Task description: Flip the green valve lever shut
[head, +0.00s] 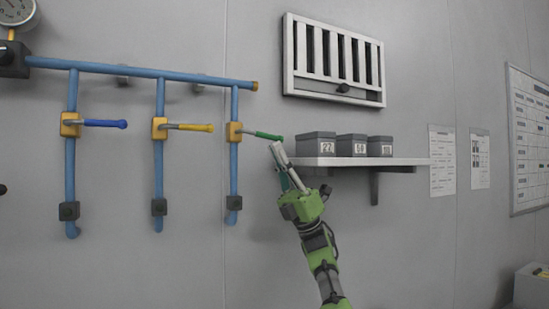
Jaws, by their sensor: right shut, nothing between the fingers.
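The green valve lever (268,136) sticks out to the right, nearly level and sloping slightly down, from a yellow valve body (234,132) on the rightmost vertical blue pipe. My right gripper (281,152), green with grey fingers, comes up from below. Its fingertips are at the tip of the green lever in the picture; I cannot tell whether they touch it. The gripper is shut and holds nothing. My left gripper is not in view.
A blue lever (105,123) and a yellow lever (188,127) stick out level from the other two pipes. A wall shelf (400,161) with three grey bins (351,145) is just right of my gripper. A slatted vent (334,60) hangs above.

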